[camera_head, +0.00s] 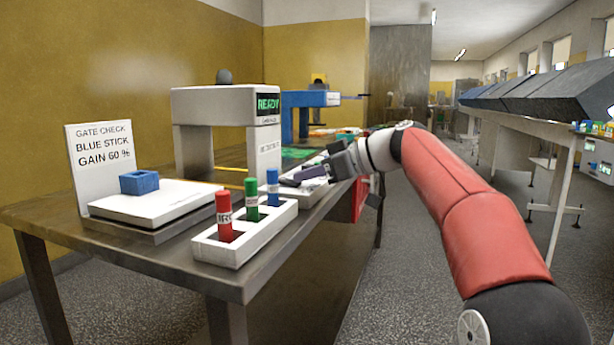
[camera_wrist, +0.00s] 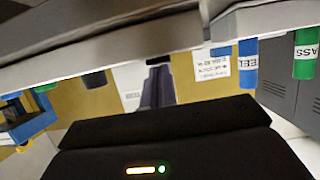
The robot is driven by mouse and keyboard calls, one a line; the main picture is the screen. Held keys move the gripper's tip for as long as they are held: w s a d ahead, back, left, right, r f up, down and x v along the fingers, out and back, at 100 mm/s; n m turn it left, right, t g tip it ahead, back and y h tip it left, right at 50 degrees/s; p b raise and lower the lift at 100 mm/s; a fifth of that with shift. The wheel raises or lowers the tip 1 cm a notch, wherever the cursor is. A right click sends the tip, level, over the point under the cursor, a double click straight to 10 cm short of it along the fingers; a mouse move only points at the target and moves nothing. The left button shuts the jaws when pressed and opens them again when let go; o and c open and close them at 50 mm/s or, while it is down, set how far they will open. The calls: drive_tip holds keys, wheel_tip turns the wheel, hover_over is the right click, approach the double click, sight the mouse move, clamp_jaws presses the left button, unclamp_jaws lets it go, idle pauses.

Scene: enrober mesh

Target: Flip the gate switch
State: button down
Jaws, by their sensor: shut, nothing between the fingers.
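The white gate (camera_head: 226,97) stands on the table with a lit green READY display (camera_head: 268,103) on its right end. My gripper (camera_head: 292,181) is shut and empty, low over the table's right side, just right of the gate's near leg. A white box (camera_head: 312,192) lies under and beside the fingers. I cannot make out the switch itself; the fingers and wrist cover part of that spot. In the tilted wrist view, the dark purple fingers (camera_wrist: 158,86) are together. A blue stick (camera_head: 272,187) stands near the gripper in the head view.
A white rack (camera_head: 246,240) holds red (camera_head: 224,214), green (camera_head: 252,198) and blue sticks close to the gripper. A white scale (camera_head: 150,205) with a blue block (camera_head: 139,182) and a sign (camera_head: 99,160) stand left. A blue frame (camera_head: 302,99) stands behind. The aisle floor is clear.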

drive_tip(key=shift+r, duration=0.1)
drive_tip(key=shift+r+p, duration=0.7)
drive_tip(key=shift+p, duration=0.1)
